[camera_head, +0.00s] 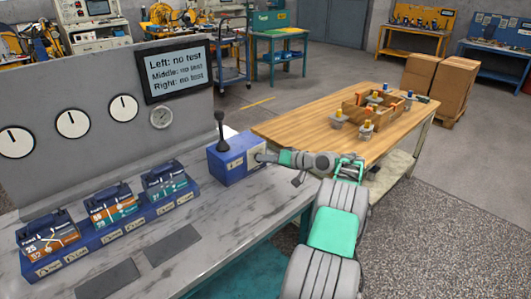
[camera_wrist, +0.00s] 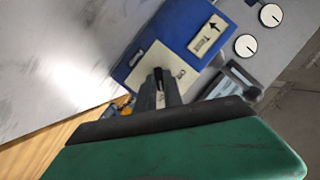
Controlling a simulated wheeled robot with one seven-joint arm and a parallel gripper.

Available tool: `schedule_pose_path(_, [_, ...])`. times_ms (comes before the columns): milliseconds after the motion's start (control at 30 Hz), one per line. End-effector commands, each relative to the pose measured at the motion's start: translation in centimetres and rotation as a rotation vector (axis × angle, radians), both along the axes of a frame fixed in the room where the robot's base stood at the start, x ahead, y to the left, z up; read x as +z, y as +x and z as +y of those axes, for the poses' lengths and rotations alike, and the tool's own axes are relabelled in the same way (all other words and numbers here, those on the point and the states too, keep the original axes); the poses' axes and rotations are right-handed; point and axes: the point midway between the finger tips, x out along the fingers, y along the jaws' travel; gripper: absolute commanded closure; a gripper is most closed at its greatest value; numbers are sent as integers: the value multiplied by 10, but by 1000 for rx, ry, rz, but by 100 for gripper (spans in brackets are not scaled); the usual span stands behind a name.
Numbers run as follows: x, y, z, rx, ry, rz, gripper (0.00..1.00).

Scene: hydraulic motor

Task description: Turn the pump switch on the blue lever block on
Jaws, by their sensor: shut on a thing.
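The blue lever block (camera_head: 232,161) stands on the grey marble-look bench, with a black lever (camera_head: 221,132) upright on its top. My gripper (camera_head: 263,158) reaches it from the right, its fingertips at the block's right side. In the wrist view, the blue block (camera_wrist: 140,75) shows a cream panel (camera_wrist: 187,78) and a label with an arrow. My gripper's dark fingers (camera_wrist: 159,84) are closed at that panel, on the pump switch. The switch is mostly hidden by the fingers, and its position cannot be told.
Several numbered motor units (camera_head: 113,207) sit in a blue rack to the left. A screen (camera_head: 177,72) reads "no test" for left, middle and right. A wooden table (camera_head: 300,125) with a crate (camera_head: 362,107) stands behind my arm. The bench front is mostly clear.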

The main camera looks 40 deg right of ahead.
Motion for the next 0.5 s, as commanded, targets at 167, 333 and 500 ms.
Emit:
schedule_pose_path(167, [1,2,0,2,76,1,100])
schedule_pose_path(333, [0,2,1,2,114,2,100])
schedule_pose_path(500, [0,2,1,3,125,1,100])
